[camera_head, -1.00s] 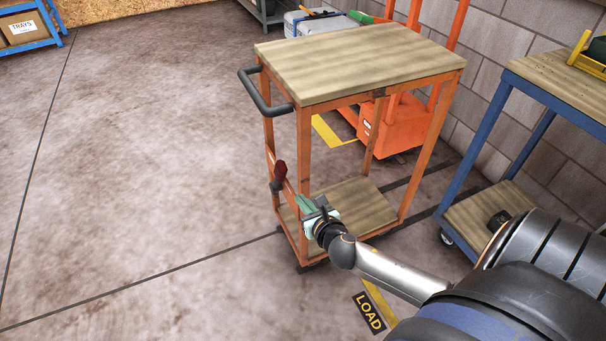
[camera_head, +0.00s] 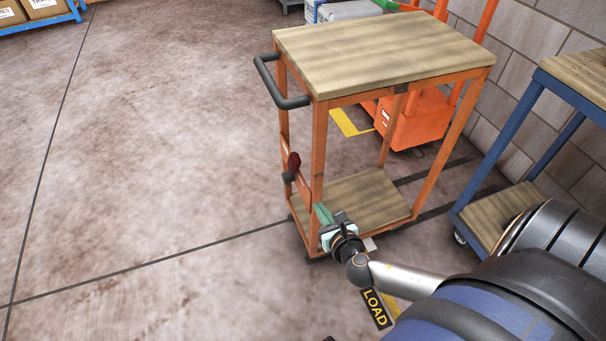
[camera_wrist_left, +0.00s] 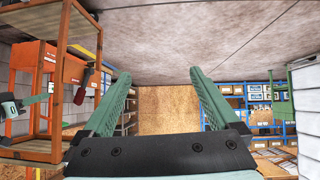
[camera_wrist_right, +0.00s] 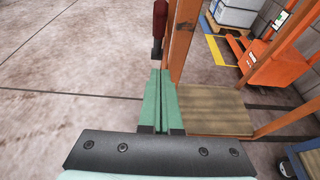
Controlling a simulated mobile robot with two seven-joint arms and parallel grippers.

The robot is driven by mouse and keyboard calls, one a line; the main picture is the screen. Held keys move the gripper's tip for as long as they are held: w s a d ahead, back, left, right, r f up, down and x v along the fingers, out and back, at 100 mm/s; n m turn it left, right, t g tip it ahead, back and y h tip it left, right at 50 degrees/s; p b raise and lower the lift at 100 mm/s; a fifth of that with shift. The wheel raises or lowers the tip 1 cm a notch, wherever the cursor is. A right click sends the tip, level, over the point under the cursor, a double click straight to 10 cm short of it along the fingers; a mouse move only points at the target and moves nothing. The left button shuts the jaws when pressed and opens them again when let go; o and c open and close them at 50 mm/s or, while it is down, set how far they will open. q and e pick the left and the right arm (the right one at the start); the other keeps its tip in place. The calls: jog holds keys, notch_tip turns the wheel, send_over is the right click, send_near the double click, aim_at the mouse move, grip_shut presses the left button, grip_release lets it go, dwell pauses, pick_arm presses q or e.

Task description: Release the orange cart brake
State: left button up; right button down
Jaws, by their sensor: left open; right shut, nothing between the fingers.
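The orange cart (camera_head: 318,150) has a wooden top (camera_head: 385,52), a lower wooden shelf (camera_head: 365,200) and a dark push handle (camera_head: 268,88). A brake lever with a dark red grip (camera_head: 293,161) stands upright at its handle end, low beside an orange post. The grip also shows in the right wrist view (camera_wrist_right: 159,18) and the left wrist view (camera_wrist_left: 82,88). My right gripper (camera_head: 320,210) is shut and empty, below and to the right of the grip. In its wrist view the fingertips (camera_wrist_right: 160,72) appear just below the lever. My left gripper (camera_wrist_left: 159,74) is open and empty, away from the cart.
A blue-framed table (camera_head: 500,140) stands right of the cart. An orange wheeled machine (camera_head: 415,120) is behind it, near the block wall (camera_head: 530,80). Yellow floor markings (camera_head: 350,122) lie behind the cart. Open concrete floor (camera_head: 150,150) extends to the left.

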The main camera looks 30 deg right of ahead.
aim_at(298, 171)
pick_arm(q)
jog(key=shift+s, duration=0.1)
